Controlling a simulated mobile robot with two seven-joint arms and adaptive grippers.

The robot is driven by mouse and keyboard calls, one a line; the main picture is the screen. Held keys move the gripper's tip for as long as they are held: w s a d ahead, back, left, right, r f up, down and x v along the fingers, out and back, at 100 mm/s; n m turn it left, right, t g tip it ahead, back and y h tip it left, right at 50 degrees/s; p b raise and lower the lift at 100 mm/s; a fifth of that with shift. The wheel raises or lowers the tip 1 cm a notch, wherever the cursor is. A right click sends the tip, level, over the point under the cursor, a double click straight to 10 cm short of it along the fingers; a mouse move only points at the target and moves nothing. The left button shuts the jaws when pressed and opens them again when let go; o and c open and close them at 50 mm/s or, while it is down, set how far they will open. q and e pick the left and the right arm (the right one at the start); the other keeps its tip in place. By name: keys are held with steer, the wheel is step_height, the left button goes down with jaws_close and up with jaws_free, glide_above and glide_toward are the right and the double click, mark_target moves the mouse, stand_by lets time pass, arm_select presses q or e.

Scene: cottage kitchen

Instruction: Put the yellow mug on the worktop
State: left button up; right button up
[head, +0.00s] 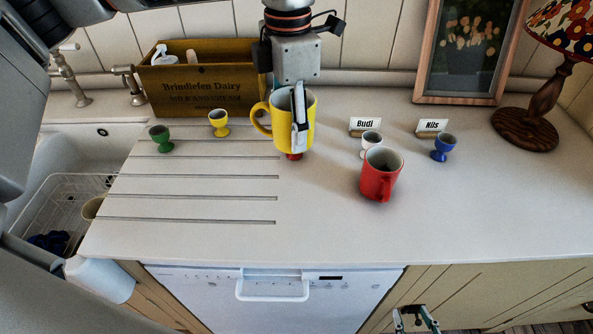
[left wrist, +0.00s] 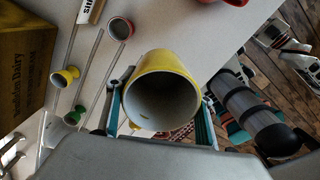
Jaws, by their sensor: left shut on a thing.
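The yellow mug (head: 279,120) is upright in my left gripper (head: 299,122), which comes down from above and is shut on it. Its handle points left in the head view. In the left wrist view the mug (left wrist: 165,92) sits between the two fingers, and its inside looks empty. It appears held above the worktop (head: 320,215); its exact height is hard to tell. A red egg cup (head: 294,156) shows just below it, mostly hidden. My right gripper (head: 416,320) is low in front of the worktop, open and empty.
A red mug (head: 379,178) stands right of centre. Green (head: 160,139), yellow (head: 218,123), white (head: 371,142) and blue (head: 443,147) egg cups stand around, with name cards behind some. A wooden crate (head: 200,85), sink (head: 60,150) and lamp (head: 535,115) border the room. The front middle is clear.

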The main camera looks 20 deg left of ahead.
arm_select(q)
step_height(320, 180, down, 14)
steer(key=shift+r+p, duration=0.1)
steer(key=shift+p, duration=0.3)
steer(key=o, duration=1.3)
steer(key=shift+o, duration=0.2)
step_height(320, 180, up, 12)
steer(key=shift+r+b, duration=0.1)
steer(key=shift+b, duration=0.45)
steer(key=shift+s, duration=0.1)
